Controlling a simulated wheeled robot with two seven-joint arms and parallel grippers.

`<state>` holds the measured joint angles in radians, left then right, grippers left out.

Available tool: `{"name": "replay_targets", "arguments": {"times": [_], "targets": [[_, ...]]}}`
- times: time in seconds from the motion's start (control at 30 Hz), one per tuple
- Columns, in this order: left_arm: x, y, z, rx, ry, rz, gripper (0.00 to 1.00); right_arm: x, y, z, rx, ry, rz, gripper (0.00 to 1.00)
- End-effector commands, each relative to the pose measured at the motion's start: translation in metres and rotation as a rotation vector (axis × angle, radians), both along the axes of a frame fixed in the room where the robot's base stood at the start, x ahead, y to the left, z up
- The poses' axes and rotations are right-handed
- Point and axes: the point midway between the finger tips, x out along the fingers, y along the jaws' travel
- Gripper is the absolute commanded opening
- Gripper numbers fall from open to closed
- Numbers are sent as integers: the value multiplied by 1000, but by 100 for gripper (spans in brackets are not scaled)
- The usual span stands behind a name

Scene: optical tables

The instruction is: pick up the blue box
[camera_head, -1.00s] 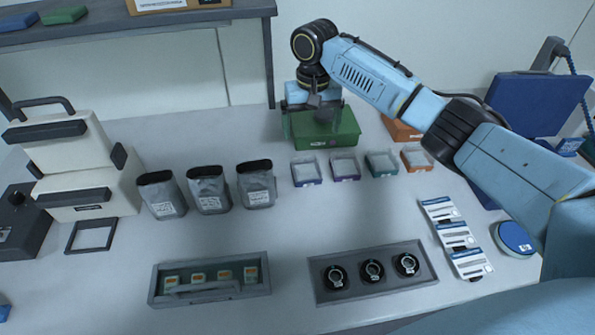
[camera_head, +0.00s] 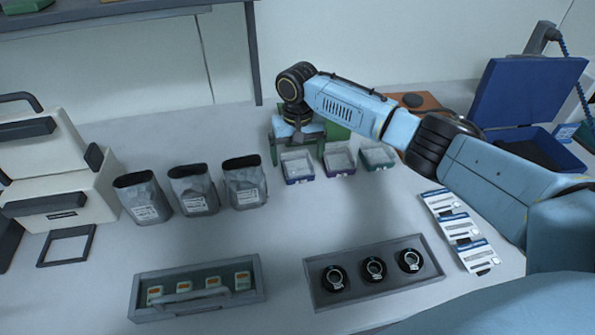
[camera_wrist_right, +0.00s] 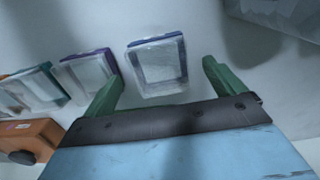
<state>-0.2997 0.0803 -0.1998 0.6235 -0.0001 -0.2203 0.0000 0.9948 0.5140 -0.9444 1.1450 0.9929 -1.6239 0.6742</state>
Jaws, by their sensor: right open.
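A small box with a blue rim and a clear lid (camera_head: 297,168) stands on the table at the left end of a row of small boxes; it also shows in the right wrist view (camera_wrist_right: 157,66). My right gripper (camera_head: 297,150) is over the far side of this box, open and empty. In the right wrist view its two green fingers (camera_wrist_right: 163,75) are spread, one on either side of the box's near part. I cannot tell how high the fingertips are above the table. My left gripper is not in view.
A purple-rimmed box (camera_head: 339,162) and a teal-rimmed box (camera_head: 378,157) stand to the right. Grey pouches (camera_head: 244,183) stand to the left. A large blue open case (camera_head: 527,92) is at the far right.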

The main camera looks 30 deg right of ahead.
Motion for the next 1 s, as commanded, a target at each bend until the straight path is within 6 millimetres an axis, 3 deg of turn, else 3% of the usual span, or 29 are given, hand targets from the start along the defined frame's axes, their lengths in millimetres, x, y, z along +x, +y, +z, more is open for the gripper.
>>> {"name": "replay_targets", "arguments": {"times": [0.23,0.57,0.93,1.0], "targets": [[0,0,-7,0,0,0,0,0,-1,-38,-1,3,-1,95],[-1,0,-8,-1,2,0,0,1,-1,-45,-1,1,1,95],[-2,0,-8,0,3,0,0,1,-1,-45,-1,1,0,46],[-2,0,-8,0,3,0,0,1,-1,-44,-1,0,0,45]]}}
